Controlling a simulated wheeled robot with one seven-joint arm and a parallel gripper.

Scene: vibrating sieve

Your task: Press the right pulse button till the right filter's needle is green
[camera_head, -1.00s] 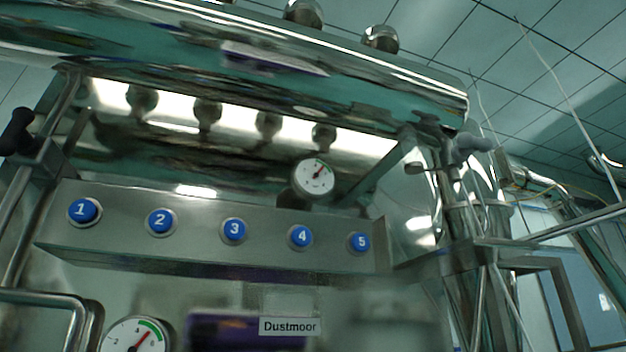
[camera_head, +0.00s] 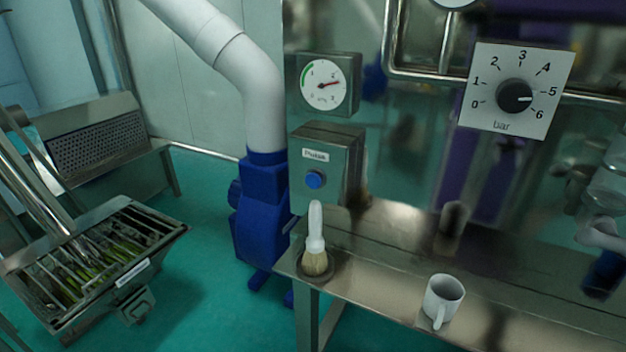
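A metal box (camera_head: 337,150) with a small label, which seems to read "Pulse", carries one round blue button (camera_head: 316,180). Just above it a round gauge (camera_head: 323,84) sits in a metal housing. I cannot tell from this view whether this is the right filter's gauge. My gripper is not in view, and nothing touches the button.
A metal table (camera_head: 390,262) stands below, holding an upright brush (camera_head: 315,245) and a white mug (camera_head: 442,299). A bar knob (camera_head: 514,96) is at the upper right. A blue machine with a white pipe (camera_head: 262,100) stands left of the box, and a slatted metal bin (camera_head: 95,260) further left.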

